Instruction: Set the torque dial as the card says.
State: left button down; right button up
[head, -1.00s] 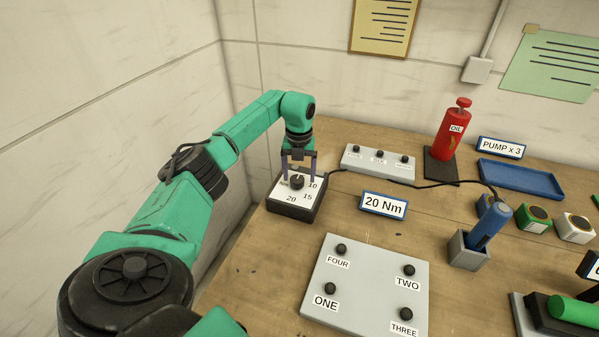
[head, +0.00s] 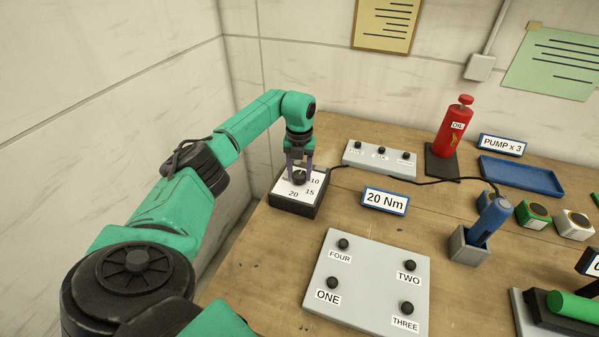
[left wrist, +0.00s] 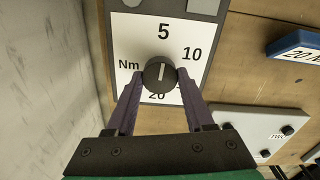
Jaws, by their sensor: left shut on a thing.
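The torque dial box (head: 296,206) is dark with a white face at the left back of the table. Its black round knob (left wrist: 159,75) has a white mark that points up towards the 5 in the left wrist view. The face also shows 10, Nm and a partly covered 20; the 15 is mostly hidden there by a finger but shows in the head view. The card (head: 385,201) reads "20 Nm" and stands right of the box. My left gripper (head: 299,174) is shut on the knob, one purple finger on each side. My right gripper is out of view.
A grey plate (head: 366,281) with labelled buttons lies in front. A grey button bar (head: 380,166) and a black cable are behind the card.

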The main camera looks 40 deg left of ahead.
pick_arm(q)
jog(key=m, duration=0.3)
jog(key=shift+m+b, duration=0.3)
jog(key=shift+b, duration=0.1)
jog(key=m, duration=0.4)
jog(key=shift+m, duration=0.3)
jog(key=m, duration=0.4)
jog(key=shift+w+r+m+b, duration=0.1)
jog(key=shift+m+b, duration=0.2)
jog(key=shift+b, duration=0.1)
jog(key=m, duration=0.9)
jog(key=shift+b, duration=0.3)
jog(key=m, duration=0.4)
jog(key=shift+m, duration=0.3)
jog(key=m, duration=0.8)
jog(key=shift+m+b, duration=0.3)
